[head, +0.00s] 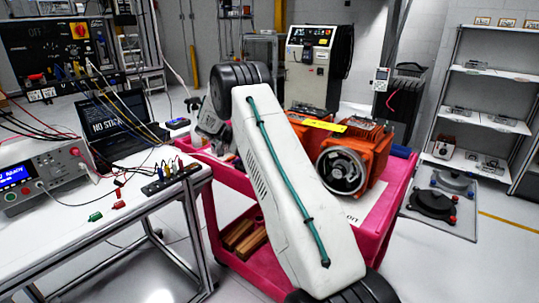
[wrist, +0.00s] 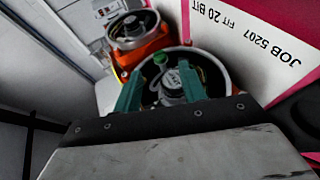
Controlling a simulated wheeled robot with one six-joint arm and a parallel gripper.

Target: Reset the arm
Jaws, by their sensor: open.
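My gripper (wrist: 158,85) shows in the wrist view with its two teal fingers apart. It is open. Between and beyond the fingers, in the picture, is the round open end of a servo motor, with a dark labelled part (wrist: 175,84) and a small green piece (wrist: 160,60) inside its metal rim. I cannot tell whether the fingers touch anything. In the head view my white arm link crosses the middle of the picture over the pink cart (head: 397,198), and the gripper's fingers are hidden there.
An orange motor (head: 374,145) with a round metal end sits on the cart. A second orange motor (wrist: 155,44) shows behind in the wrist view. A white sheet (wrist: 262,42) reads "JOB 5207". A workbench (head: 130,212) with instruments stands left; shelves (head: 490,68) stand right.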

